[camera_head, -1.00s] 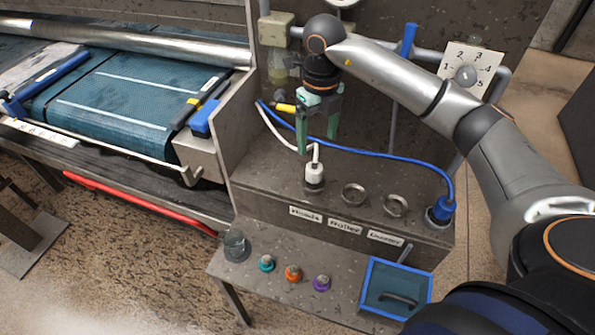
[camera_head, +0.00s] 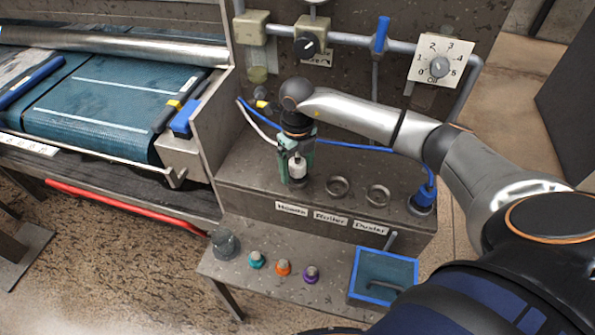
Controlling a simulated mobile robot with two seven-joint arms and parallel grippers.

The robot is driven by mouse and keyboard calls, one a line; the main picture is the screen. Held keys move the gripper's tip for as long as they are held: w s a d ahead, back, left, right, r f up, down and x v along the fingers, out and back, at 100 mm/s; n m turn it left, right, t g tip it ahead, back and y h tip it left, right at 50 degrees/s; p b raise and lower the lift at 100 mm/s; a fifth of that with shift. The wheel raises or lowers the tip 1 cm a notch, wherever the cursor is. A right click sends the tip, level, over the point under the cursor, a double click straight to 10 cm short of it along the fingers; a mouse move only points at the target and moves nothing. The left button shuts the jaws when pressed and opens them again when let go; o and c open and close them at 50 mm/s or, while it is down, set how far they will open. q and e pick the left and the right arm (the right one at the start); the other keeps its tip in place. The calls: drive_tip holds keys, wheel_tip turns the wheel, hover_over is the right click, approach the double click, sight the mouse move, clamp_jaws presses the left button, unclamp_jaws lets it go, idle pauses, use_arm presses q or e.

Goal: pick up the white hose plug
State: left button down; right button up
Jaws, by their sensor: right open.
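The white hose plug (camera_head: 298,167) stands upright in the leftmost socket of the grey ledge, above the "Heads" label. My right gripper (camera_head: 297,178) points down over it, with its green fingers on either side of the plug. The jaws are open, and I cannot tell whether a finger touches the plug. The white hose (camera_head: 258,122) runs from the upper left toward the plug, and its end is hidden behind the gripper. My left gripper is not in view.
Two empty ring sockets (camera_head: 337,187) sit right of the plug. A blue plug (camera_head: 424,197) with a blue hose stands at the ledge's right end. Pipes and a numbered dial (camera_head: 439,67) are behind. Coloured knobs (camera_head: 283,267) and a blue-rimmed tray (camera_head: 414,277) lie in front.

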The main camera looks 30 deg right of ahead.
clamp_jaws()
idle(0.7)
